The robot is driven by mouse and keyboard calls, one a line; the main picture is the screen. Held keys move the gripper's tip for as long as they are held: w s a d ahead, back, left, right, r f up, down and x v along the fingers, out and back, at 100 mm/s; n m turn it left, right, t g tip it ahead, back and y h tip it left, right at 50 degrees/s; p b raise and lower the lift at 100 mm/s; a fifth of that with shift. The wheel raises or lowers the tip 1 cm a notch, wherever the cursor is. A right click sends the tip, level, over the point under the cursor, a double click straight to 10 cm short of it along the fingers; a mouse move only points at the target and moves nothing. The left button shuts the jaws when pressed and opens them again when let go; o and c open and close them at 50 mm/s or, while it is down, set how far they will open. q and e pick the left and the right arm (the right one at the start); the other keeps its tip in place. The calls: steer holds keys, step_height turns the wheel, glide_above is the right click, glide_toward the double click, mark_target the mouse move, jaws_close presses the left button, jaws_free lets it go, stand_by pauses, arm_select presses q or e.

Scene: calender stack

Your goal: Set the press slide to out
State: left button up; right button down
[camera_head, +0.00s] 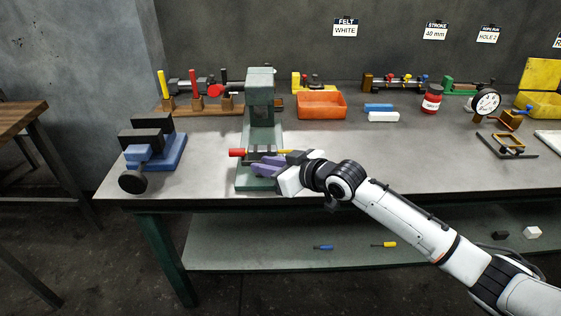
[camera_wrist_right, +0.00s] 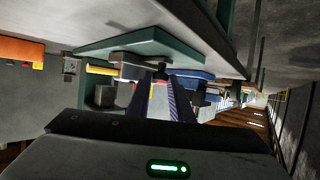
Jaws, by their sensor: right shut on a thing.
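The green press (camera_head: 261,118) stands upright on the bench, left of the middle. A red end (camera_head: 237,153) shows left of its base, and a yellow rod (camera_head: 286,152) shows at its right. My right gripper (camera_head: 264,166), with purple fingers, reaches in from the right at the front of the press base. It is shut on the dark grey press slide (camera_wrist_right: 138,66), seen upside down in the right wrist view beside the yellow rod (camera_wrist_right: 101,70). The fingers partly hide the slide, so its exact position is unclear. My left gripper is not in view.
A blue and black vise (camera_head: 152,150) stands to the left. An orange bin (camera_head: 321,104), blue and white blocks (camera_head: 382,112) and a red jar (camera_head: 432,98) are behind to the right. The bench's middle front is bare apart from my arm.

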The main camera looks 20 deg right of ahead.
steer(key=c, duration=1.8)
jaws_free()
steer(key=shift+s+a+f, duration=0.1)
steer(key=shift+s+f, duration=0.05)
steer(key=shift+f, duration=0.05)
steer(key=shift+c, duration=0.2)
steer(key=shift+o, duration=1.1)
steer(key=shift+r, duration=0.15)
steer(key=v, duration=1)
steer(key=shift+s, duration=0.1)
steer(key=s+a+f+m+g+h, duration=0.1)
steer(key=s+a+f, duration=0.1)
steer(key=s+f, duration=0.5)
steer(key=s+a+f+m, duration=0.1)
steer(key=s+a+f, duration=0.15)
steer(key=f, duration=0.75)
steer(key=s+f+g+h, duration=0.1)
steer(key=s+f, duration=0.5)
steer(key=s, duration=0.2)
steer(key=s+a+f+m+g+h, duration=0.1)
steer(key=s+f, duration=0.5)
steer(key=s, duration=0.3)
steer(key=shift+a+f+g, duration=0.15)
steer(key=shift+f+g, duration=0.15)
steer(key=shift+f, duration=0.1)
